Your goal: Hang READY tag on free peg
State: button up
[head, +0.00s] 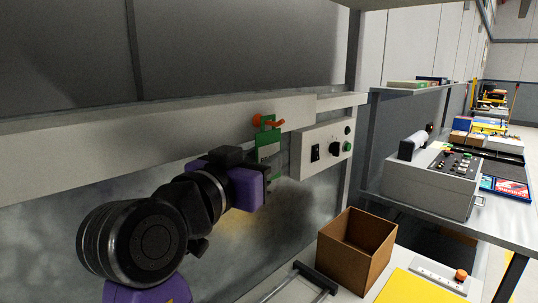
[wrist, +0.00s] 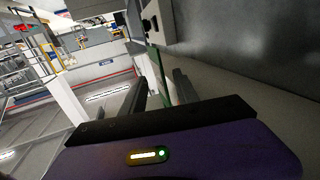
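A green tag (head: 268,138) with a pale panel hangs upright in front of the rail, at the orange pegs. One orange peg (head: 257,119) shows at its upper left, and orange (head: 275,123) also shows across its upper part. I cannot read its lettering. My gripper (head: 267,172) is at the tag's lower part. In the wrist view the tag is a thin green edge (wrist: 160,76) between my two dark fingers, with visible gaps on both sides, so the fingers look open around it. Whether the tag's hole is around a peg is too small to tell.
A pale rail (head: 190,130) runs along the wall behind the tag. A switch box (head: 324,148) with knobs sits just right. Below are an open brown box (head: 357,250) and a yellow sheet (head: 407,289). A grey control console (head: 433,178) stands on the right bench.

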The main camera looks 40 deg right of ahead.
grip_shut()
jog(key=shift+r, duration=0.4)
jog(key=shift+s, duration=0.15)
dwell(0.5)
jog(key=shift+s, duration=0.35)
jog(key=shift+s, duration=0.35)
jog(key=shift+s+r+p, duration=0.25)
jog(key=shift+s, duration=0.25)
jog(key=shift+s+r+p, duration=0.2)
jog(key=shift+s+p, duration=0.05)
jog(key=shift+s, duration=0.25)
jog(key=shift+s, duration=0.2)
dwell(0.3)
